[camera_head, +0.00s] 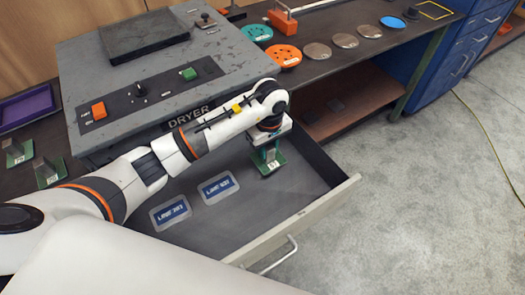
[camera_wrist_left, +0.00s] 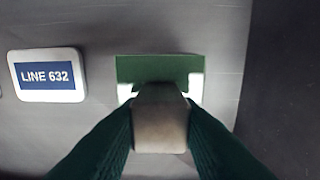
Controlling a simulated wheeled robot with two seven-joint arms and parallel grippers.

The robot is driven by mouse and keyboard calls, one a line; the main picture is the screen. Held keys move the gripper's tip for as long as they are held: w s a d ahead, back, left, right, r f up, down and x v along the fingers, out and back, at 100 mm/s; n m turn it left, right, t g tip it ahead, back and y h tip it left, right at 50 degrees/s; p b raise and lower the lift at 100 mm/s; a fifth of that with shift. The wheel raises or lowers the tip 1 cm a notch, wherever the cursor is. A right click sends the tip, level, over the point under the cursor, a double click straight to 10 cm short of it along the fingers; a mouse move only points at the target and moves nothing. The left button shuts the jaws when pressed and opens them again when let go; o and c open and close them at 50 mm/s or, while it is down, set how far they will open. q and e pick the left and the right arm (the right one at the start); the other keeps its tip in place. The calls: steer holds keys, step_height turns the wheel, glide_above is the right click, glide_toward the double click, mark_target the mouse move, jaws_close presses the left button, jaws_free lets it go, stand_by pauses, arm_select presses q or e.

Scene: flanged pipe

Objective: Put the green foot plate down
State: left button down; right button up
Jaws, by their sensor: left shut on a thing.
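The green foot plate (camera_head: 268,163) is in the open drawer of the dryer, at the drawer's right part. Its pale upright (camera_wrist_left: 160,118) stands between the green fingers of my left gripper (camera_head: 268,146), which is shut on it. I cannot tell whether the base touches the drawer floor. A label reading LINE 632 (camera_wrist_left: 48,75) lies to its left. My right gripper is not in view.
The drawer (camera_head: 300,213) holds two blue-and-white labels (camera_head: 170,211) on its grey floor. Two more green plates (camera_head: 47,170) stand on the bench at the left, near a purple tray (camera_head: 27,107). Several discs lie on the back bench.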

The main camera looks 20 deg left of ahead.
mark_target(268, 157)
arm_select(q)
steer(key=shift+f, duration=0.55)
step_height(268, 157, down, 2)
steer(key=shift+f, duration=0.15)
steer(key=shift+f+p, duration=0.25)
steer(key=shift+p, duration=0.05)
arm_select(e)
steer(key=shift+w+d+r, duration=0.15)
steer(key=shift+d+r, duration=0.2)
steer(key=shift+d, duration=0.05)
arm_select(q)
steer(key=shift+f+b, duration=0.2)
steer(key=shift+b, duration=0.1)
steer(key=c, duration=1.1)
jaws_free()
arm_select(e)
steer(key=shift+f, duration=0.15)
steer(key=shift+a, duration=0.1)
